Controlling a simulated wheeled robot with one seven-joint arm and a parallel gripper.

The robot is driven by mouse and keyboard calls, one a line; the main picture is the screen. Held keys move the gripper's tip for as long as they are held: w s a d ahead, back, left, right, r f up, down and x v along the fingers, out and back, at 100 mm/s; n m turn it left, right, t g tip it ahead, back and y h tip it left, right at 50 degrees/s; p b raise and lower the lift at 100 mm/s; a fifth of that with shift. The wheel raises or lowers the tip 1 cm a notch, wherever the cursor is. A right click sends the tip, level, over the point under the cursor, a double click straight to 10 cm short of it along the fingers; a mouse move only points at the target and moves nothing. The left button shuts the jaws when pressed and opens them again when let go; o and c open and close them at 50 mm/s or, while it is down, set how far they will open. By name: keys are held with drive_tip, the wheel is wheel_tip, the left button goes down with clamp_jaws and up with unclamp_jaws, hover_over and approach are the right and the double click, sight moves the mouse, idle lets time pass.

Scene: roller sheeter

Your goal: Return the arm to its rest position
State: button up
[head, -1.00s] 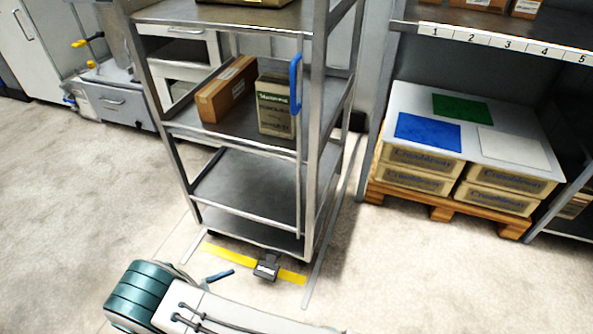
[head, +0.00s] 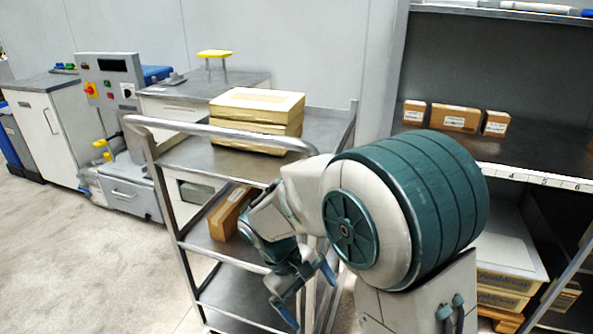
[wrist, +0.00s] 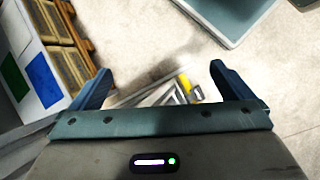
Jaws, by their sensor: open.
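My gripper (head: 305,293) hangs in front of the right side of the metal trolley in the head view, pointing downward. In the wrist view my gripper (wrist: 160,85) shows its two blue fingers spread wide with nothing between them. Below and beyond the fingers lie the pale floor and a small grey and yellow item (wrist: 184,88). My folded arm, with its large teal joint, covers part of the trolley and the shelving in the head view.
The metal trolley (head: 180,160) carries stacked cream boxes (head: 256,118) on top and a brown carton (head: 229,213) below. Shelving (head: 520,160) with small cartons (head: 455,117) stands at right. A machine (head: 110,85) stands at left. Open floor (head: 60,250) lies at front left.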

drive_tip(key=s+d+r+m+t+y+p, duration=0.1)
drive_tip(key=s+d+r+m+p, duration=0.2)
drive_tip(key=r, duration=0.4)
drive_tip(key=s+d+r+m+t+y+p, duration=0.2)
drive_tip(key=d+r+p, duration=0.3)
drive_tip(key=r, duration=0.3)
drive_tip(key=s+d+r+m+t+y+p, duration=0.1)
drive_tip(key=s+d+r+m+y+p, duration=0.1)
drive_tip(key=r, duration=0.6)
drive_tip(key=shift+s+d+m+p, duration=0.8)
drive_tip(key=shift+s+d+p, duration=0.2)
drive_tip(key=shift+s+p, duration=0.25)
